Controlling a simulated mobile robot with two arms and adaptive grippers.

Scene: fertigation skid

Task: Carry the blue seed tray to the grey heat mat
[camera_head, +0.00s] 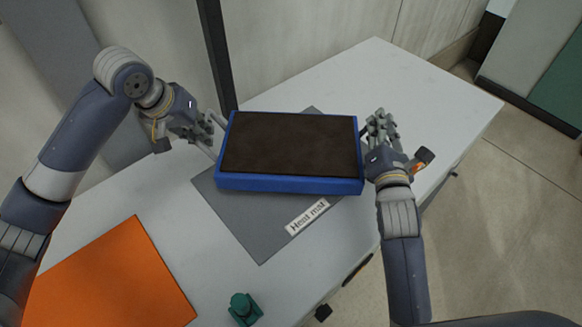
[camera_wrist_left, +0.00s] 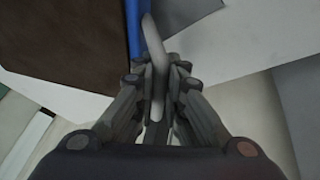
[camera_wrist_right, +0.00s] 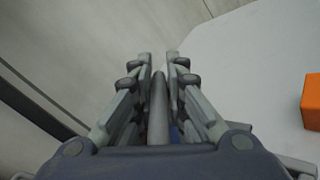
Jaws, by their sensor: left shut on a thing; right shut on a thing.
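The blue seed tray (camera_head: 290,185), filled with dark brown soil, is over the grey heat mat (camera_head: 245,222) and hides its far part. The tray looks roughly level and extends past the mat's right side; I cannot tell whether it touches the mat. My left gripper (camera_head: 209,132) is shut on the grey handle at the tray's left side; this handle (camera_wrist_left: 156,65) and the tray's blue rim (camera_wrist_left: 133,28) show in the left wrist view. My right gripper (camera_head: 380,127) is shut at the tray's right side, around a grey handle bar (camera_wrist_right: 158,105) in the right wrist view.
An orange mat (camera_head: 115,280) lies at the table's near left. A small dark green object (camera_head: 243,308) stands near the front edge. A "Heat mat" label (camera_head: 307,216) lies in front of the tray. The white table (camera_head: 420,90) is clear at the far right. A dark post (camera_head: 215,55) rises behind.

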